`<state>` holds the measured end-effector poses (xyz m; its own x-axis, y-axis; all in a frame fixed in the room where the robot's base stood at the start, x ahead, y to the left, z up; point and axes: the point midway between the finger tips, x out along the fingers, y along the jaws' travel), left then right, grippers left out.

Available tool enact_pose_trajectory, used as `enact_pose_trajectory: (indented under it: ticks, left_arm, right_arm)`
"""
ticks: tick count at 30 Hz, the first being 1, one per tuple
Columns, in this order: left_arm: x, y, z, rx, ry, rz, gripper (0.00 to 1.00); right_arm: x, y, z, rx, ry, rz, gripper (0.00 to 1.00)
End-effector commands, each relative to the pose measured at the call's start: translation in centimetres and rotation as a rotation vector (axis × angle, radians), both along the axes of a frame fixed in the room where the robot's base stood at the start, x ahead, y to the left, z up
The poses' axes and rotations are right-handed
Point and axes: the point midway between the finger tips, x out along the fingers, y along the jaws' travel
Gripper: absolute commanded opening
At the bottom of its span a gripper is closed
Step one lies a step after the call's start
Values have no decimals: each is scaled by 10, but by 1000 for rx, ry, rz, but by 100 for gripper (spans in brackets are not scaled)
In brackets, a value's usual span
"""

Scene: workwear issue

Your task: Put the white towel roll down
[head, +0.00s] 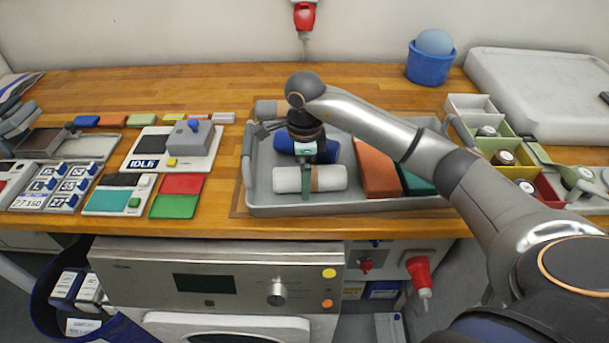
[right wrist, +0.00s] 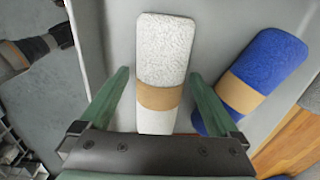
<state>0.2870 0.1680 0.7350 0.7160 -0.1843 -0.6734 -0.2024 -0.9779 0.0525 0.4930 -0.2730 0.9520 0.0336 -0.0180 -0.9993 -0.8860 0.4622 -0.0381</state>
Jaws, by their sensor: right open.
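The white towel roll (head: 290,180), with a tan band around its middle, lies on its side in the front left part of the grey tray (head: 380,205). In the right wrist view the white towel roll (right wrist: 165,45) shows between two green fingers, with gaps beside it. My right gripper (head: 306,185) comes down over the roll, with one finger in front of it. In the right wrist view my right gripper (right wrist: 159,78) is open and not clamped on the roll. The roll seems to rest on the tray floor. My left gripper is not in view.
A blue roll (head: 326,152) lies just behind the white one, close to one finger in the wrist view (right wrist: 262,70). Orange (head: 377,172) and green (head: 416,182) folded pieces lie to the right in the tray. Coloured bins (head: 484,145) stand right of the tray.

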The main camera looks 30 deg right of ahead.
Motion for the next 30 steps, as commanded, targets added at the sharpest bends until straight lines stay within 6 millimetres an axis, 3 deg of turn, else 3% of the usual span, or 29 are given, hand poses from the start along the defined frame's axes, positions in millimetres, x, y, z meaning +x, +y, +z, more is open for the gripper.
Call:
enact_pose_trajectory:
  ticks: [9, 15, 21, 30]
  left_arm:
    - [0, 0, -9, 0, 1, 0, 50]
    - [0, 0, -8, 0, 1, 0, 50]
    - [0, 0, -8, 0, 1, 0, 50]
    - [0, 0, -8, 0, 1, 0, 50]
  right_arm:
    - [-1, 1, 68, -1, -8, 0, 97]
    - [-3, 1, 102, -1, -5, -2, 97]
    - [-4, 2, 113, -1, -2, -1, 97]
    - [-4, 2, 113, 0, -1, -1, 97]
